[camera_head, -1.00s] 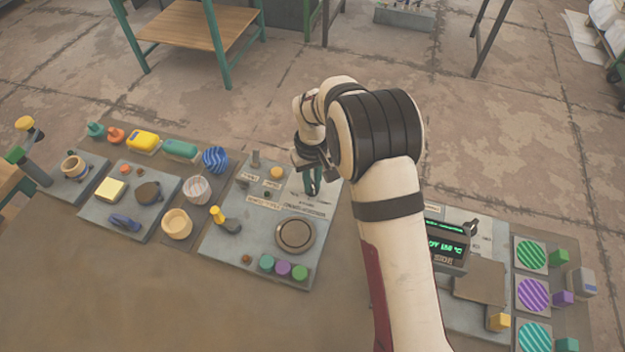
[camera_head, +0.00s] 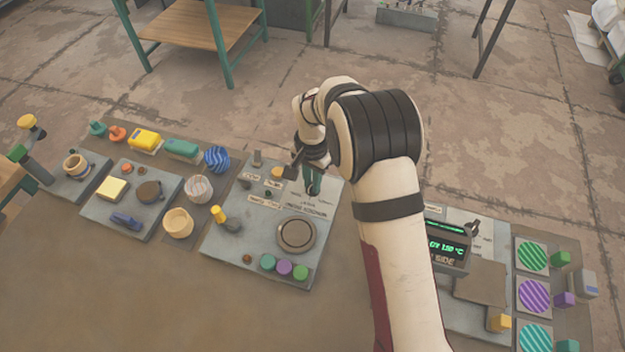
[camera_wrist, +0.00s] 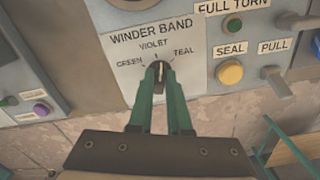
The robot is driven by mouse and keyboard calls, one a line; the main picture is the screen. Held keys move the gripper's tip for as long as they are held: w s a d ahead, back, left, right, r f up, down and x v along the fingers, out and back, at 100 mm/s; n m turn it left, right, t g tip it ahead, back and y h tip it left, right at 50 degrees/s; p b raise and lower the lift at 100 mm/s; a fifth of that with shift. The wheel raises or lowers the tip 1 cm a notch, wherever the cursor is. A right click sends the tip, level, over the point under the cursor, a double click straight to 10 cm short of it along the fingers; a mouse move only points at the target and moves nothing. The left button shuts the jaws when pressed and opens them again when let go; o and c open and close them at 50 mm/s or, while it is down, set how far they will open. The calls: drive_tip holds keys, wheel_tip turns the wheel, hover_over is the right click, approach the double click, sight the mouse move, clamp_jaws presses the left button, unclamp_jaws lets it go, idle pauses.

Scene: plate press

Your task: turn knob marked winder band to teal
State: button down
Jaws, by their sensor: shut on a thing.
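The winder band knob (camera_wrist: 161,69) is a small dark knob on a pale plate (camera_wrist: 190,85), seen in the wrist view below the labels GREEN, VIOLET and TEAL. GREEN is at left, VIOLET at top and TEAL at right. My gripper (camera_wrist: 160,76) has its two green fingers shut on the knob, one on each side. The knob's visible edge points roughly up, near the VIOLET mark; the fingers hide much of it, so its exact setting is hard to tell. In the head view my gripper (camera_head: 313,189) is down at the panel's upper right, hiding the knob.
In the wrist view, a yellow SEAL button (camera_wrist: 230,72), a PULL lever (camera_wrist: 277,82) and a green button (camera_wrist: 234,25) lie right of the knob. In the head view, a large round dial (camera_head: 295,235) and a yellow-tipped lever (camera_head: 225,219) share the panel.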

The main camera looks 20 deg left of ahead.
drive_tip(key=m, duration=0.3)
drive_tip(key=shift+w+m, duration=0.1)
drive_tip(key=shift+m, duration=0.2)
drive_tip(key=shift+a+r+m, duration=0.1)
drive_tip(key=shift+m, duration=1.8)
drive_tip(key=c, duration=0.9)
unclamp_jaws()
drive_tip(key=shift+o, duration=0.2)
wheel_tip(320, 180, up, 16)
